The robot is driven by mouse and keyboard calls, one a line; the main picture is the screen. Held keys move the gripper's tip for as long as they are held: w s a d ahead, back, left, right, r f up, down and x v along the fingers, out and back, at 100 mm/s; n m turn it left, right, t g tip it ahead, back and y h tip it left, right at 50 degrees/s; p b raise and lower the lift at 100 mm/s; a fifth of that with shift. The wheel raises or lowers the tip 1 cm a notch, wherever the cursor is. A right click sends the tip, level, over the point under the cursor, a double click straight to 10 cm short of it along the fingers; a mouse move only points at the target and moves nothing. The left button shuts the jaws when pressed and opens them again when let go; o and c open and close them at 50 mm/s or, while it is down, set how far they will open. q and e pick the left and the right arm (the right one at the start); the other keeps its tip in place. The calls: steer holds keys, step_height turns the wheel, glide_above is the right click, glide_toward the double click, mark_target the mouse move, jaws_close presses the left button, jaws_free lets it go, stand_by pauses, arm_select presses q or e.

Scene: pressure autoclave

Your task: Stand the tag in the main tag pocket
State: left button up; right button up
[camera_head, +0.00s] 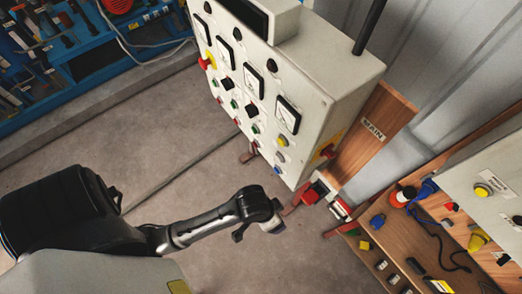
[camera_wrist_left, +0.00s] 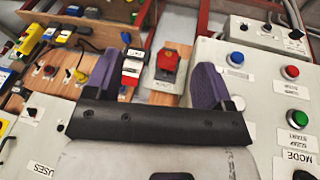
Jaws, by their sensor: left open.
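My left gripper (camera_head: 257,231) is at the end of the arm in the lower middle of the head view. In the left wrist view its two purple finger pads (camera_wrist_left: 162,84) are wide apart with nothing held between them. Beyond them is a red piece (camera_wrist_left: 168,62) on a pale plate, on the wooden board. It seems to be the red and dark piece (camera_head: 310,194) in the head view. A red-and-white piece (camera_wrist_left: 133,66) is beside it, also in the head view (camera_head: 340,210). I cannot tell which piece is the tag or the main tag pocket. My right gripper is not in view.
A cream control panel (camera_head: 318,90) with gauges and buttons stands above the board. A wooden board (camera_head: 360,150) bears a label. A shelf (camera_head: 425,225) with small coloured parts and cables is at right. A blue tool rack (camera_head: 90,60) is at upper left. The floor between is clear.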

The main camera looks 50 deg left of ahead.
arm_select(q)
steer(key=s+a+r+y, duration=0.2)
steer(key=s+a, duration=0.6)
steer(key=a, duration=0.1)
steer(key=shift+a+r+t+y, duration=0.2)
steer(key=shift+r+t+y, duration=0.1)
steer(key=shift+r, duration=0.05)
stand_by(0.6)
